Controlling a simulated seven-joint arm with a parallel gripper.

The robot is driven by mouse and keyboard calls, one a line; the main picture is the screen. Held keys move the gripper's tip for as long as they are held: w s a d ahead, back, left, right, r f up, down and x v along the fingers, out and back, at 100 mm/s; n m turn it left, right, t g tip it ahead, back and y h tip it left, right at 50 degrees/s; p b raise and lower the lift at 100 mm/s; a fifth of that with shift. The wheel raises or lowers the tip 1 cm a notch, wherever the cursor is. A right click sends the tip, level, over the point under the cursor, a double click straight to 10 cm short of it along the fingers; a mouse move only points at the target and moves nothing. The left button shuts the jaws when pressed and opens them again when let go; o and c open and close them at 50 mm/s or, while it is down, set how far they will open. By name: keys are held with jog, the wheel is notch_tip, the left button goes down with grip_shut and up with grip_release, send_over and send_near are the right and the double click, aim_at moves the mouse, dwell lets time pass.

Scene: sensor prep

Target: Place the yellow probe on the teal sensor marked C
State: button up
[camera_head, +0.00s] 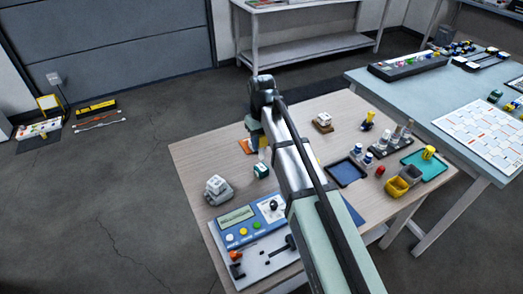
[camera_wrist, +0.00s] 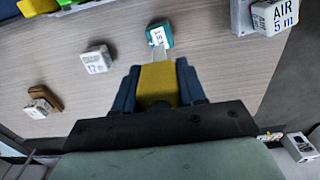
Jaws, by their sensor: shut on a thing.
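My gripper (camera_wrist: 157,88) is shut on the yellow probe (camera_wrist: 159,80), which sits between its dark blue fingers. The probe's pale tip points toward a small teal block (camera_wrist: 166,27) with a white label. The label is too blurred to read surely, so I cannot confirm a C. In the head view, my gripper (camera_head: 260,141) hangs over the left part of the wooden table. The teal block (camera_head: 261,171) stands just in front of it on the tabletop. The tip overlaps the block's near edge in the wrist view; I cannot tell whether they touch.
A grey-white device (camera_head: 217,190) stands to the left of the teal block, and a blue meter panel (camera_head: 236,225) lies in front. A white block on a brown base (camera_head: 322,121) stands behind my arm. A blue tray (camera_head: 346,172) and yellow bin (camera_head: 397,187) are right.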

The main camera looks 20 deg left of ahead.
aim_at(261, 159)
jog(key=shift+f, duration=2.05)
jog(key=shift+f, duration=0.1)
jog(key=o, duration=1.1)
notch_tip(261, 159, up, 12)
jog(key=shift+r, duration=0.15)
jog(key=shift+w+d, duration=0.1)
